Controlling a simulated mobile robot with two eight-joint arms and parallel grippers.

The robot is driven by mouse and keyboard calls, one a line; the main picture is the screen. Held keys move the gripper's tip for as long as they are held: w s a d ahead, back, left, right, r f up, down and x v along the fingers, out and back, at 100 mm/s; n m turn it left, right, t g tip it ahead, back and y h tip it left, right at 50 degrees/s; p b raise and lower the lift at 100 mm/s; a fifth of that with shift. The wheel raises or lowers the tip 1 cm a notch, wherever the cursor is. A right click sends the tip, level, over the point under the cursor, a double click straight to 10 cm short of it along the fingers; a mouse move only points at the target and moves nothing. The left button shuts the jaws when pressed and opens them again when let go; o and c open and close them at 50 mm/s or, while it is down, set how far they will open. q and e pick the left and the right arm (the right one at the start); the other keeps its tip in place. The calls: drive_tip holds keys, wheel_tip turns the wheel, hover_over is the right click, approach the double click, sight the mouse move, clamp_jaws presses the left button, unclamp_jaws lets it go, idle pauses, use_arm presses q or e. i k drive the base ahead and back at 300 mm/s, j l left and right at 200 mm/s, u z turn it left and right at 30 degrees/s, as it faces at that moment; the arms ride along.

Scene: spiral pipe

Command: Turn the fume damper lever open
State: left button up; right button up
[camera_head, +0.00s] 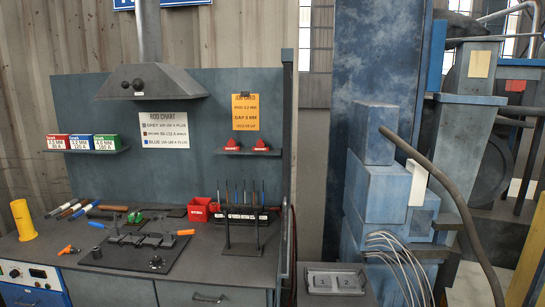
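The grey fume hood (151,80) hangs on the back panel of the workbench, at upper left, with a round duct (148,30) rising from it. On its sloped front are small dark round parts (138,83), side by side. One of them may be the damper lever. They are too small to tell its shape or whether it stands open or closed. Neither my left gripper nor my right gripper shows in this view.
The workbench (215,262) carries a yellow cylinder (23,220), a black fixture plate (135,250), a red bin (199,209) and a rod rack (243,215). Small boxes (80,142) stand on a shelf below the hood. Blue machinery (380,180) with a thick hose (440,185) stands at right.

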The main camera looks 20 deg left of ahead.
sight(125, 84)
drive_tip(key=j+z, duration=0.3)
drive_tip(key=j, duration=0.2)
drive_tip(key=j+z, duration=0.25)
drive_tip(key=j, duration=0.3)
drive_tip(key=j+z, duration=0.15)
drive_tip(key=j, duration=0.4)
drive_tip(key=k+j+z, duration=0.2)
drive_tip(key=j, duration=0.3)
drive_tip(key=k+j, duration=0.1)
drive_tip(key=j, duration=0.75)
drive_tip(key=k+j+z, duration=0.1)
drive_tip(key=j, duration=0.35)
drive_tip(key=k+j, duration=0.15)
drive_tip(key=j, duration=0.7)
drive_tip(key=k+z, duration=0.05)
